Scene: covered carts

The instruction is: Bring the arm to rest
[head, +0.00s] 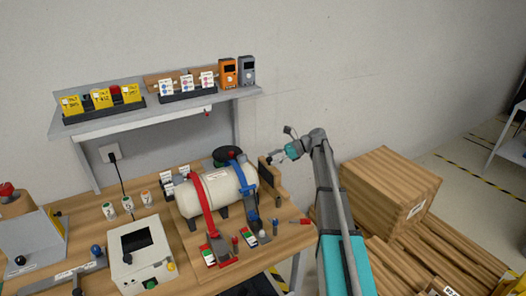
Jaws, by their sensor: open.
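My arm rises from the lower middle of the head view and bends over at its top. My gripper (277,157) points left and is open, with nothing seen between its fingers. It hangs in the air above the right rear part of the workbench (190,257), near a wooden bracket (269,182). The fingers are small and dark in this view. I cannot tell the exact gap between them and the bracket.
A white tank (222,186) with red and blue straps stands on the bench. A white device (140,255) sits front left. Open floor lies farther right.

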